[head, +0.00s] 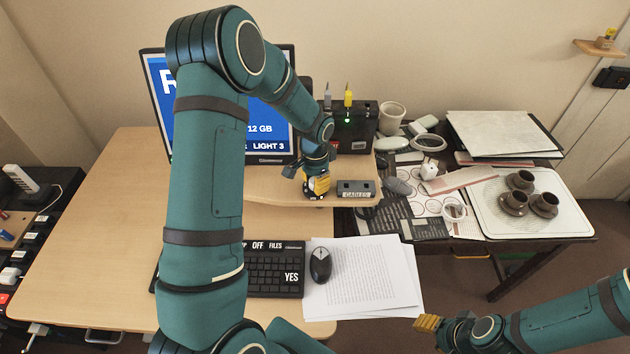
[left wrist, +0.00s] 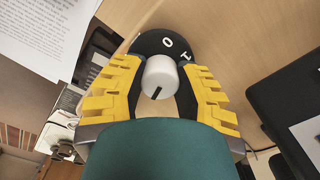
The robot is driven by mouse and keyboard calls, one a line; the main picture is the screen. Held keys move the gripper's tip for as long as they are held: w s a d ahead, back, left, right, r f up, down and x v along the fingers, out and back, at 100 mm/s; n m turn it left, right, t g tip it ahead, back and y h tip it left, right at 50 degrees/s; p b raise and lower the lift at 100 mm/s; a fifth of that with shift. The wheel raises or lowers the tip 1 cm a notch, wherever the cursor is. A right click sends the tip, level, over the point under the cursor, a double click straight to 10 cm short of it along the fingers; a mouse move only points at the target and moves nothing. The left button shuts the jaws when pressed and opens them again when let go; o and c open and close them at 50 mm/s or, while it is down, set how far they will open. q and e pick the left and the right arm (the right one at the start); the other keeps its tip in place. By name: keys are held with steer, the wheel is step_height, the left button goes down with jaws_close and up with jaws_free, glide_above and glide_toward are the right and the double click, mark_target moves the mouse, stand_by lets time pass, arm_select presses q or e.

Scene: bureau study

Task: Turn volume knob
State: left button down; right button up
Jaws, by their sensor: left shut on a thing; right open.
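The volume knob (left wrist: 161,78) is a pale grey cylinder with a black pointer line, in front of a black dial plate (left wrist: 172,42) marked 0 and 1. The pointer line points down and a little left in the left wrist view. My left gripper (head: 317,188) is at the small wooden shelf beside the monitor. Its yellow fingers, seen in the left wrist view, are shut on the knob from both sides. In the head view the gripper hides the knob. My right gripper (head: 428,323) is open and empty at the lower right, away from the knob.
A grey CABLES box (head: 356,189) sits right beside my left gripper on the shelf (head: 262,187). The monitor (head: 277,120) stands behind my left arm. A keyboard (head: 276,277), mouse (head: 320,265) and papers (head: 385,290) lie in front. A cluttered side table holds a tray (head: 490,222) with brown cups.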

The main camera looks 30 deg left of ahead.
arm_select(q)
steer(key=shift+f, duration=0.1)
stand_by(0.4)
steer(key=c, duration=0.6)
jaws_free()
step_height(320, 180, up, 12)
stand_by(0.3)
